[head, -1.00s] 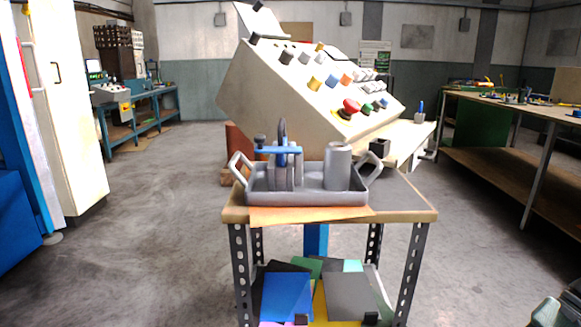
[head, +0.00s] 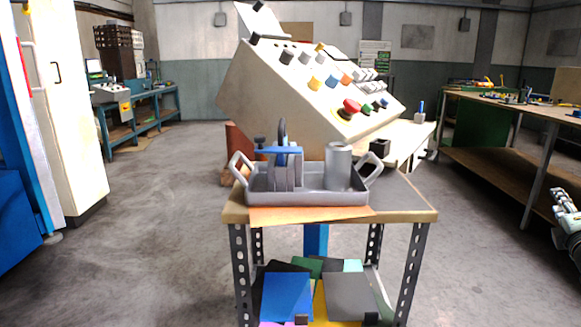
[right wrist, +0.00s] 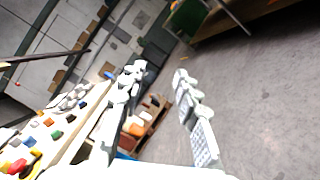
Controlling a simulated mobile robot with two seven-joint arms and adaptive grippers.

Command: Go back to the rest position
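My right gripper (head: 563,207) shows at the right edge of the head view, apart from the cart and everything on it. In the right wrist view its two pale fingers (right wrist: 160,78) stand apart with nothing between them, so it is open and empty. My left gripper is in neither view. A grey tray (head: 308,199) with two raised handles stands on the cart top (head: 408,205). In the tray are a grey block-like piece with a blue clamp (head: 280,153) on the left and a grey cylinder (head: 338,167) on the right.
A large sloped control panel (head: 290,100) with coloured knobs stands behind the cart. Coloured sheets (head: 287,297) lie on the cart's lower shelf. A long workbench (head: 535,107) is at the right, a white cabinet (head: 65,110) at the left. The floor beside the cart is clear.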

